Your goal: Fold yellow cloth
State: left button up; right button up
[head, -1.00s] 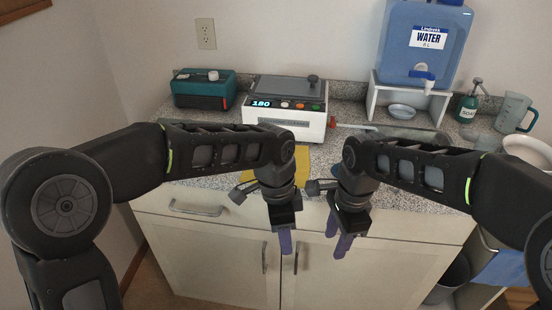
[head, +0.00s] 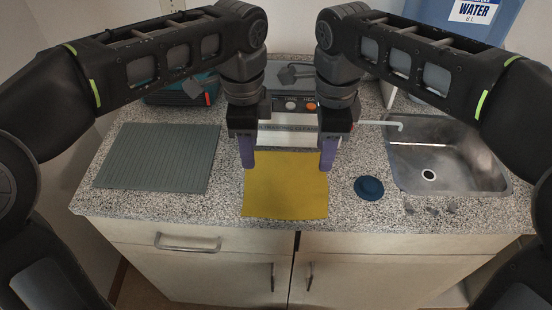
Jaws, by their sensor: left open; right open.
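The yellow cloth (head: 285,188) lies flat on the speckled counter near its front edge, in the middle of the head view. It looks like a single rectangle. My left gripper (head: 247,160) points down at the cloth's far left corner, purple fingers lowest. My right gripper (head: 327,160) points down at the far right corner. Both are open, and no cloth is seen gripped. I cannot tell whether the fingertips touch the cloth. The fingers partly cover its far corners.
A grey-green ribbed mat (head: 158,158) lies left of the cloth. A blue round stopper (head: 369,188) and a metal sink (head: 446,155) are to the right. A white device (head: 287,133) stands close behind the grippers. The counter's front edge is just before the cloth.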

aim_at(253, 181)
pick_arm(q)
jog(key=shift+s+d+f, duration=0.1)
jog(key=shift+s+f, duration=0.05)
jog(key=shift+f, duration=3.8)
pick_arm(e)
jog(key=shift+s+d+f, duration=0.1)
jog(key=shift+s+f, duration=0.05)
jog(key=shift+f, duration=3.8)
pick_arm(q)
jog(key=shift+f, duration=0.2)
pick_arm(e)
jog(key=shift+f, duration=0.2)
pick_arm(q)
jog(key=shift+r, duration=0.1)
jog(key=shift+c, duration=0.3)
pick_arm(e)
jog(key=shift+r, duration=0.1)
jog(key=shift+c, duration=0.3)
pick_arm(q)
jog(key=shift+c, duration=0.3)
pick_arm(e)
jog(key=shift+c, duration=0.3)
pick_arm(q)
grip_shut()
pick_arm(e)
grip_shut()
